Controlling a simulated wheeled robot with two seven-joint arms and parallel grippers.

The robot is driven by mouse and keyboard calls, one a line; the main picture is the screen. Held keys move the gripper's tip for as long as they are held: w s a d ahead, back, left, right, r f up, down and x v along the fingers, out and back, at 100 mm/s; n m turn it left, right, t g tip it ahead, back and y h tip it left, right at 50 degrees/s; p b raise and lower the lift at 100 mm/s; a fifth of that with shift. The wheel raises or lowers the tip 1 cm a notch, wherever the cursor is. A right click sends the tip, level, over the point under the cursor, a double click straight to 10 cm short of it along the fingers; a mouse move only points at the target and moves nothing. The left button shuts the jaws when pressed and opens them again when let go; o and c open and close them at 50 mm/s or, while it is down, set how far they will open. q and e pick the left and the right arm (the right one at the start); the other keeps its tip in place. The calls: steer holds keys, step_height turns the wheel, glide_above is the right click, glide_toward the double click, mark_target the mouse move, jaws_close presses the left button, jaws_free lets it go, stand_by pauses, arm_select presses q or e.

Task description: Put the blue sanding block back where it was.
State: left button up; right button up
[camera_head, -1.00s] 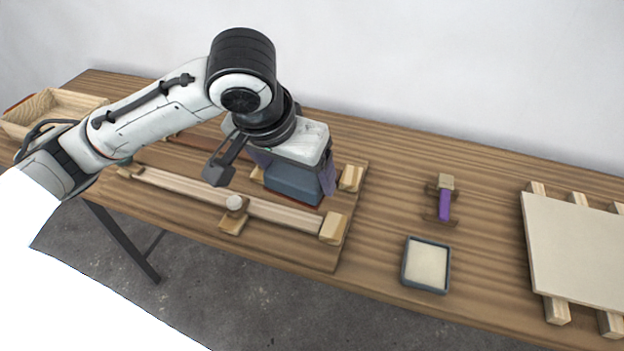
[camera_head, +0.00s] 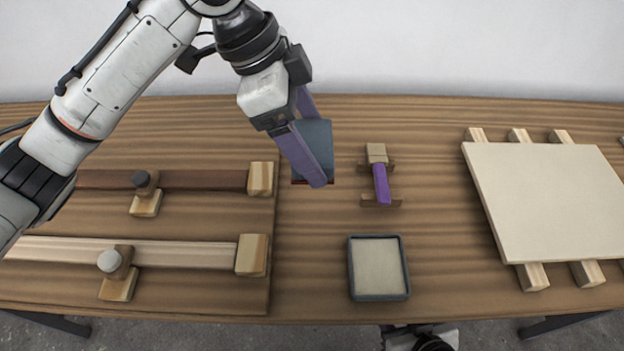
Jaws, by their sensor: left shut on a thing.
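My left gripper (camera_head: 308,143) is shut on the blue sanding block (camera_head: 318,140), with its purple fingers on either side. The block is dark blue-grey with a thin reddish-brown underside, partly hidden by the near finger. It is held over the table between the clamp board and a purple-handled tool. I cannot tell if its underside touches the table. A shallow blue-rimmed tray (camera_head: 351,270) with a cream inside lies nearer, to the lower right of the block.
The purple-handled tool (camera_head: 381,185) rests on small wooden supports just right of the block. The clamp board (camera_head: 200,290) with two wooden strips is at left. A pale panel (camera_head: 545,200) lies on battens at right. The wooden table (camera_head: 440,250) is clear between tray and panel.

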arm_select(q)
steer(key=f, duration=0.5)
steer(key=shift+s+f, duration=0.2)
steer(key=shift+f, duration=0.05)
step_height(320, 180, down, 4)
steer(key=shift+f, duration=0.1)
steer(key=o, duration=1)
steer(key=shift+f, duration=0.1)
steer(key=v, duration=1.2)
steer(key=shift+d, duration=0.1)
